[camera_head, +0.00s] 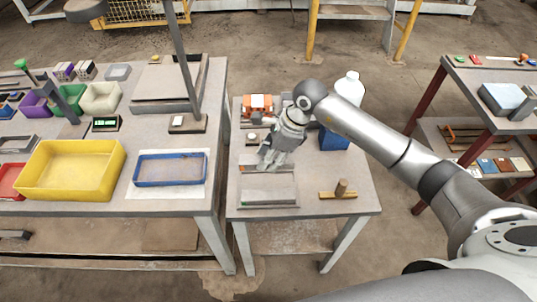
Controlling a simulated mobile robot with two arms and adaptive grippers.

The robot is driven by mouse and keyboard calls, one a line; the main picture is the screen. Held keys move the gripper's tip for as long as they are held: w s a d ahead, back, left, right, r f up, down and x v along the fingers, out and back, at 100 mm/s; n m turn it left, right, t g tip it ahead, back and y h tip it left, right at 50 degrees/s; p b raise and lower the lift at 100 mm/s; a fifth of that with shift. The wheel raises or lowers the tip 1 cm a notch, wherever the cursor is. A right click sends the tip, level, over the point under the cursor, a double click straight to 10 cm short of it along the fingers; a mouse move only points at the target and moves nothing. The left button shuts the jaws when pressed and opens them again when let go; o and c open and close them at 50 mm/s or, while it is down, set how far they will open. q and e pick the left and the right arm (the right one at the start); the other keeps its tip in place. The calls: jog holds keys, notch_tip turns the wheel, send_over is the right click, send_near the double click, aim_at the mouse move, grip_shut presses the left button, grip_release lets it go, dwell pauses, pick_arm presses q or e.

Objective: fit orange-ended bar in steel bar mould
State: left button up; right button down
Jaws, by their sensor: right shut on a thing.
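My right gripper (266,164) reaches in from the right, its fingers pointing down over the small table. It is shut on a thin bar (250,169) with an orange-brown end, just behind the steel bar mould (268,201). The gripper covers much of the bar. The grey mould lies flat near the table's front edge, and the bar looks to be over or at its far edge; I cannot tell whether they touch. My left gripper is not in view.
An orange device (257,104), a blue container (334,139) and a white bottle (348,87) stand at the back of the small table (305,203). A wooden float (340,192) lies right of the mould. A larger table at left holds a yellow tray (70,190) and a blue tray (171,182).

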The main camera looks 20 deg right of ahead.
jog(key=shift+f+b, duration=0.45)
jog(key=shift+f, duration=0.45)
notch_tip(320, 180, down, 3)
jog(key=shift+f+b, duration=0.2)
jog(key=shift+b, duration=0.75)
jog(key=shift+r, duration=0.3)
jog(key=shift+f, duration=0.15)
jog(key=shift+f+b, duration=0.3)
jog(key=shift+b, duration=0.05)
jog(key=shift+f+b, duration=0.6)
jog(key=shift+b, duration=0.25)
